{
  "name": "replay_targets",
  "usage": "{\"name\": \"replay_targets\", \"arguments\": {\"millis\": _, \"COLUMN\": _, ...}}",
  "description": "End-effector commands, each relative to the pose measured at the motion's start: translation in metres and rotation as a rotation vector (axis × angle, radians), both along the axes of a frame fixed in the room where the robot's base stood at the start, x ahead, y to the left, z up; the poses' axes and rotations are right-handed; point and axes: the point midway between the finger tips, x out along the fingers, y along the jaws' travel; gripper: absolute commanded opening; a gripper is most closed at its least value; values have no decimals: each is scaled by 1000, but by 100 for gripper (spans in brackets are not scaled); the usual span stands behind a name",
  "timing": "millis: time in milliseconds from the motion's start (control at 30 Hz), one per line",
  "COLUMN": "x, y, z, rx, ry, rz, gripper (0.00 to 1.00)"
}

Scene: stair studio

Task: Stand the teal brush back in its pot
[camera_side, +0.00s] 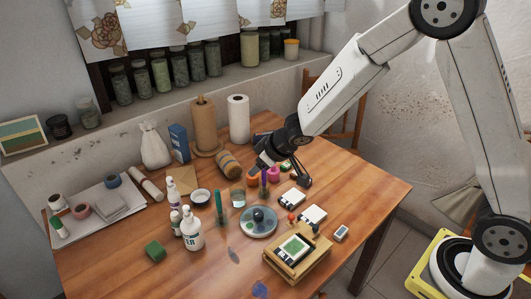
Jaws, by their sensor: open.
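A slim teal upright thing (218,200), which looks like the teal brush, stands near the middle of the wooden table, just right of the white bottles. Its lower end is too small to make out, so I cannot tell whether it is in a pot. A small pale glass-like pot (238,198) stands just right of it. My gripper (284,172) is open, low over the table to the right of both, close to small pink and orange pots (273,174). I see nothing held between its fingers, though its jaws are small and partly hidden by the wrist.
White bottles (192,231) stand left of the teal thing. A round grey-green dish (258,221) lies in front, with a wooden box (297,256) to its right. Paper rolls (239,119) stand behind.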

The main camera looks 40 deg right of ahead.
Motion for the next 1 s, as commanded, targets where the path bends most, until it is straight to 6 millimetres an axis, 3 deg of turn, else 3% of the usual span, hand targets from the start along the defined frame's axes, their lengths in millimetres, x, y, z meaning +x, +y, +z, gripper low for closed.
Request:
{"name": "replay_targets", "arguments": {"millis": 300, "x": -82, "y": -45, "z": 23, "rx": -63, "ry": 134, "rz": -199, "gripper": 59}}
{"name": "replay_targets", "arguments": {"millis": 600, "x": -172, "y": -57, "z": 26, "rx": -31, "ry": 323, "rz": -311, "gripper": 59}}
{"name": "replay_targets", "arguments": {"millis": 800, "x": -204, "y": -55, "z": 26, "rx": 4, "ry": 395, "rz": -332, "gripper": 59}}
{"name": "replay_targets", "arguments": {"millis": 1000, "x": -211, "y": -53, "z": 25, "rx": 14, "ry": 411, "rz": -335, "gripper": 59}}
